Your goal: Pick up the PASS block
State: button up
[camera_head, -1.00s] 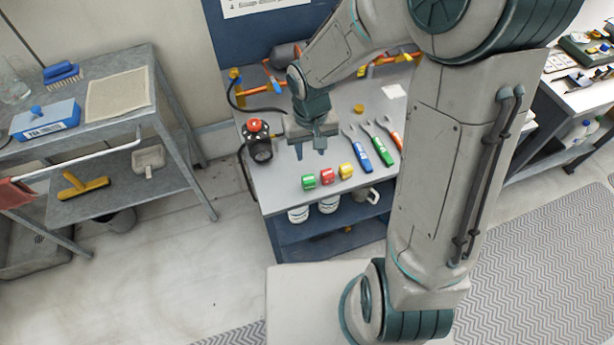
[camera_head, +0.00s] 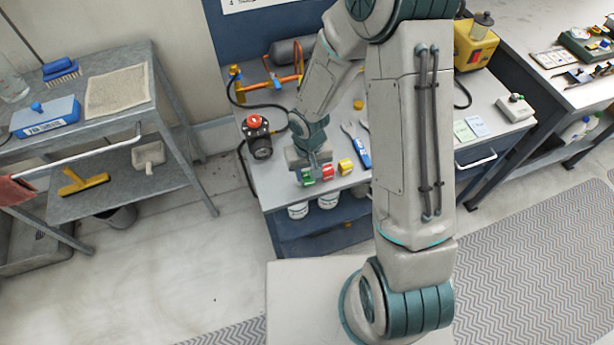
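Three small blocks stand in a row near the front edge of the workbench: a green one (camera_head: 309,182), a red one (camera_head: 327,174) and a yellow one (camera_head: 345,167). Their markings are too small to read, so I cannot tell by label which says PASS. My gripper (camera_head: 309,174) points down at the green block, with its fingers apart. It partly covers the green block and the left part of the red one. I cannot tell whether a finger touches either block.
A dark device with a red cap (camera_head: 258,140) stands left of my gripper. A blue-handled tool (camera_head: 361,154) lies right of the blocks. Orange pipework (camera_head: 285,82) lies at the back. My arm hides part of the right side of the bench (camera_head: 275,190).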

jog(key=shift+f, duration=1)
jog(key=c, duration=0.6)
jog(key=shift+r, duration=0.1)
